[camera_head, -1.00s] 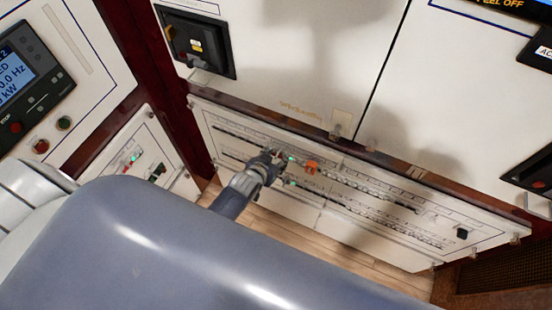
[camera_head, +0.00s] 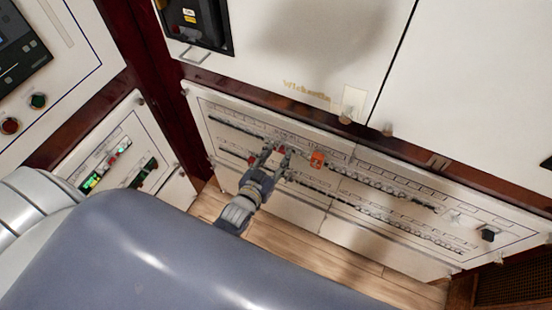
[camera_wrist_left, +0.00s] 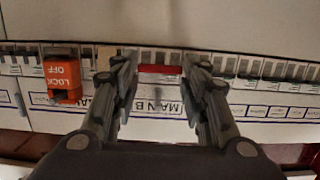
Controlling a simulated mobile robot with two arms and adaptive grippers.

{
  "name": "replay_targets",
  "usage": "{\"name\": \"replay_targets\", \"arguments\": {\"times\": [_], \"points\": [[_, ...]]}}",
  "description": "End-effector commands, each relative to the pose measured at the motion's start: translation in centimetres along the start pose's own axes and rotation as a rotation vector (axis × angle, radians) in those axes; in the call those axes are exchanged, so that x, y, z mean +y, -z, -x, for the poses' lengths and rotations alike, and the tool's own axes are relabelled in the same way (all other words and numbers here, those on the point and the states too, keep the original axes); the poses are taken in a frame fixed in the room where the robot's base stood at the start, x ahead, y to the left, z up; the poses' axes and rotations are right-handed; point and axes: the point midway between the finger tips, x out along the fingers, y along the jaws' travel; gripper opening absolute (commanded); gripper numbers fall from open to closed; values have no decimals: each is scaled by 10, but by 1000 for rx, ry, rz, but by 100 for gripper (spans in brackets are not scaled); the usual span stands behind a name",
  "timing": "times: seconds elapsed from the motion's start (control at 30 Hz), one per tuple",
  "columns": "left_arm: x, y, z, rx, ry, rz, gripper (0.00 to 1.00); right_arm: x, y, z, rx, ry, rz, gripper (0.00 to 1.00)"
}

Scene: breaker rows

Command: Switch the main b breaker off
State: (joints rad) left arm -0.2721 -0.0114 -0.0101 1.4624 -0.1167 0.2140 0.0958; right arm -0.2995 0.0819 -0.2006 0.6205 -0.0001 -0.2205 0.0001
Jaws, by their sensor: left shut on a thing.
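The main b breaker (camera_wrist_left: 159,70) sits between my left fingers in the left wrist view, above an upside-down "MAIN B" label (camera_wrist_left: 163,98). A red band shows across it. It is the wide unit in the upper breaker row. My left gripper (camera_wrist_left: 160,78) is shut on it, with one finger at each side and a wide gap between the fingers. In the head view my left gripper (camera_head: 275,151) reaches down to the lower panel (camera_head: 335,215), with a small red spot between its fingertips. The right gripper is not in view.
An orange "LOCK OFF" tag (camera_wrist_left: 62,75) sits on the same row, close beside my gripper; it also shows in the head view (camera_head: 317,159). Narrow breakers (camera_wrist_left: 268,70) line both sides. A black knob (camera_head: 488,235) is at the panel's far right.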

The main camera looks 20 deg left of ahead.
Motion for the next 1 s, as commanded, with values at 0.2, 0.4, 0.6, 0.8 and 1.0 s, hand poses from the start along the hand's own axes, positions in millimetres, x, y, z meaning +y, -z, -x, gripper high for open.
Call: {"name": "replay_targets", "arguments": {"times": [0.2,0.4,0.6,0.8,1.0], "points": [[0,0,0,2,0,1,18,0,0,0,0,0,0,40],[0,0,0,2,0,1,50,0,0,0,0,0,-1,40],[0,0,0,2,0,0,62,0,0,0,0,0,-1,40],[0,0,1,2,0,0,62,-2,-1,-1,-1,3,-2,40],[0,-2,21,-1,0,0,62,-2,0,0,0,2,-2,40]]}}
